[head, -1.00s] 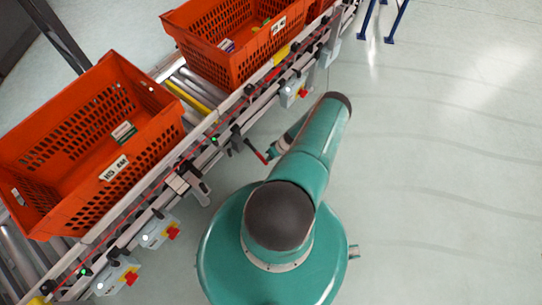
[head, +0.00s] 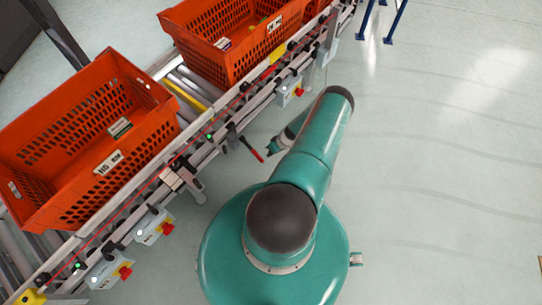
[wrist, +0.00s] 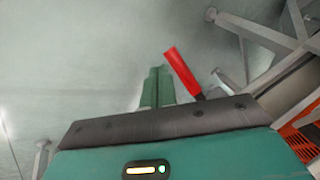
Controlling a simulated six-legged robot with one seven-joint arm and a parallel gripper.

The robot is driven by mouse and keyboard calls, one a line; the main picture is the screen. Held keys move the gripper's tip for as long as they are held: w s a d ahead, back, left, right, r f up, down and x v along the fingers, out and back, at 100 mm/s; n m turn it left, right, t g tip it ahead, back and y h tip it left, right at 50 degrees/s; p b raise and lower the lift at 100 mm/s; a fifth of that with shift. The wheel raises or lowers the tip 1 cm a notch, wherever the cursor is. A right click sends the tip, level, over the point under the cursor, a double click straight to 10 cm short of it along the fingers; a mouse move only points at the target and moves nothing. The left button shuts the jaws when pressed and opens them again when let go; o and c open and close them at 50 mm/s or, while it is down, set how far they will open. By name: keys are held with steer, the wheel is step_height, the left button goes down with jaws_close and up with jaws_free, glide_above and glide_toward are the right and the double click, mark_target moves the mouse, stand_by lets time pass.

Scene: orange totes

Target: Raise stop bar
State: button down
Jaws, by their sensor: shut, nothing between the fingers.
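A lever with a red handle (head: 252,150) sticks out from the near side of the conveyor rail, sloping down to the right. In the wrist view the red handle (wrist: 183,72) shows just right of my fingers. My gripper (head: 272,149) is close to the handle's free end, on its right. In the wrist view my green gripper (wrist: 157,72) is shut and empty, beside the handle; whether it touches cannot be told. Which part is the stop bar itself is unclear. A yellow bar (head: 187,94) lies across the rollers between two orange totes.
A near orange tote (head: 150,105) and a far orange tote (head: 203,55) stand on the conveyor. Grey boxes with red-and-yellow switches (head: 155,226) hang along the rail. Blue legs (head: 394,25) stand at the top. The floor to the right is clear.

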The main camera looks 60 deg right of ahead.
steer(key=s+d+r, duration=0.1)
steer(key=s+d, duration=0.1)
steer(key=s, duration=0.8)
steer(key=shift+d+r, duration=0.15)
steer(key=shift+r, duration=0.05)
